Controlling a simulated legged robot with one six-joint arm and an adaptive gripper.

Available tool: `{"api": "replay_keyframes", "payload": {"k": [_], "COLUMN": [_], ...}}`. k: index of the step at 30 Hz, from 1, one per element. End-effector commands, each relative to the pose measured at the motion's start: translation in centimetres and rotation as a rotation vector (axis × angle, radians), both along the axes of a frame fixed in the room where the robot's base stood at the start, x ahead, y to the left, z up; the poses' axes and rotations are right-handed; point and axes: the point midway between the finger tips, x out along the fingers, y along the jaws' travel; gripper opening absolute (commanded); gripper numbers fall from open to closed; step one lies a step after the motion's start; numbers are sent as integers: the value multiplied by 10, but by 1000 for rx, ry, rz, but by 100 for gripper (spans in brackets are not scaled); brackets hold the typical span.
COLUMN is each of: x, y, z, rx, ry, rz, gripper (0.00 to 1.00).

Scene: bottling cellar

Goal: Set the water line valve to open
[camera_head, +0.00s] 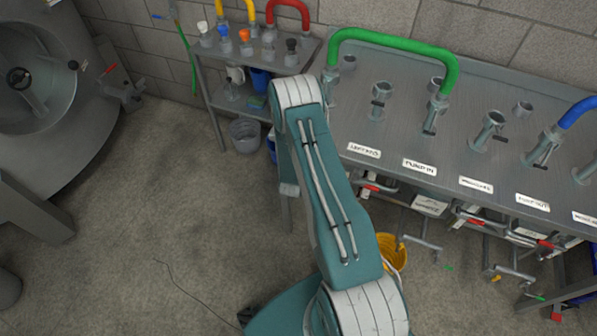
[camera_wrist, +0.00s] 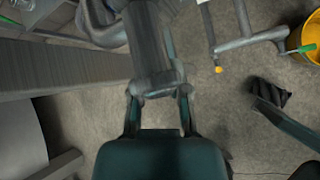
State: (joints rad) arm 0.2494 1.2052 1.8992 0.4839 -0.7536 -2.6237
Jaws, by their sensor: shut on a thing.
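In the wrist view my gripper (camera_wrist: 159,92) reaches up from the bottom middle. Its two fingers stand on either side of the lower end of a grey cylindrical part (camera_wrist: 150,55), and it is shut on that part. The part is blurred, and I cannot tell whether it is the water line valve's handle. In the head view my arm hides the gripper and whatever it holds. Red-handled valves (camera_head: 473,217) sit on pipes under the panel's front edge. I cannot tell which of them is the water line valve, or its setting.
The steel panel (camera_head: 400,140) carries labelled ports and a green hose bend (camera_head: 395,42). A yellow bucket (camera_head: 392,250) stands below it, close to pipe ends. A small bench (camera_head: 240,105) and grey bucket (camera_head: 246,133) stand behind. Bare floor (camera_head: 150,220) lies left.

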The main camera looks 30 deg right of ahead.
Motion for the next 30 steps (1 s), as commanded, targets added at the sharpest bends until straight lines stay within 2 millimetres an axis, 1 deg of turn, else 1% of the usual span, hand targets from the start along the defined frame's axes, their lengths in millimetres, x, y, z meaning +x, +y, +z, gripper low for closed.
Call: {"api": "replay_keyframes", "payload": {"k": [1, 8, 9, 11, 23, 26, 30], "x": [-4, -4, -4, -4, -3, -7, -26], "y": [3, 3, 3, 3, 2, 7, 25], "z": [-4, -4, -4, -4, 0, 5, 5], "rx": [7, 7, 7, 7, 3, 3, 4], "ry": [14, 14, 14, 14, 4, 7, 11], "rz": [4, 4, 4, 3, 1, 4, 6], "gripper": [0, 0, 31, 58, 58, 58, 58]}}
